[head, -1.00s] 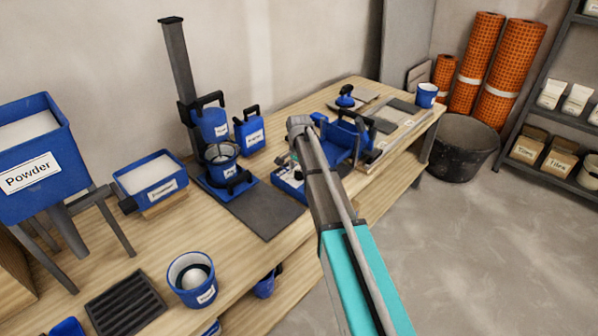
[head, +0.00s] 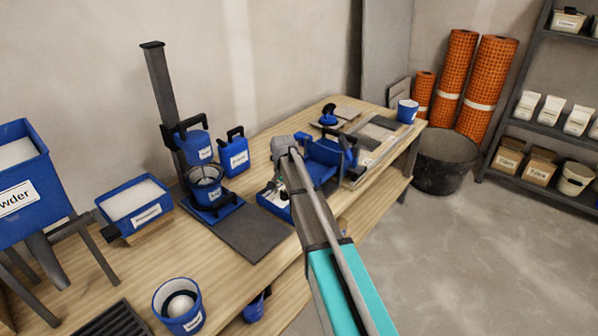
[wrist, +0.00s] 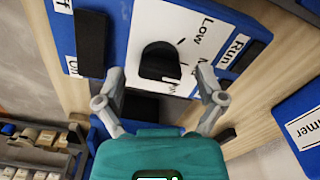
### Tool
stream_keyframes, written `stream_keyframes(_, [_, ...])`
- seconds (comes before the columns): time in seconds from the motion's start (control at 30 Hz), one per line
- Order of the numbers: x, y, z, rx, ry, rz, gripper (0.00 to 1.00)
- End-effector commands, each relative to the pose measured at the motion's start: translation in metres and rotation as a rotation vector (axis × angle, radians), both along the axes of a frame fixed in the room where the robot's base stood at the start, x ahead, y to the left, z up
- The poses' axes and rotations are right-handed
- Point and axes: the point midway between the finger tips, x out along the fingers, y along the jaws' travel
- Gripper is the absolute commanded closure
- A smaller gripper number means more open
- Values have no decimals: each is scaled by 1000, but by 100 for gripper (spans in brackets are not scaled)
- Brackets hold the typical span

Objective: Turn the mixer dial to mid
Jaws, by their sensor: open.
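The mixer dial (wrist: 159,62) is a black knob on the white face of the blue control box (wrist: 62,30) in the wrist view. "Low" is printed right of its top and a partly hidden word starting with M is at its right. I cannot tell exactly which mark it points to. My gripper (wrist: 160,76) is open, with one finger on each side of the dial in the picture; contact is not clear. In the head view the control box (head: 272,201) is mostly hidden behind my arm, and the dial cannot be made out there.
The mixer stand with its labelled bucket (head: 205,187) is left of the control box, with a dark mat (head: 250,232) in front. A blue tray-like fixture (head: 320,170) stands close right of my arm. A blue labelled box (wrist: 302,125) is at the wrist view's right.

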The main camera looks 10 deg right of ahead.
Motion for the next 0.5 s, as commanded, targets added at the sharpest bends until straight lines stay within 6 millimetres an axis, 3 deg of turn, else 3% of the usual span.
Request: stream_keyframes(0.5, [0, 0, 0, 0, 0, 351, 11])
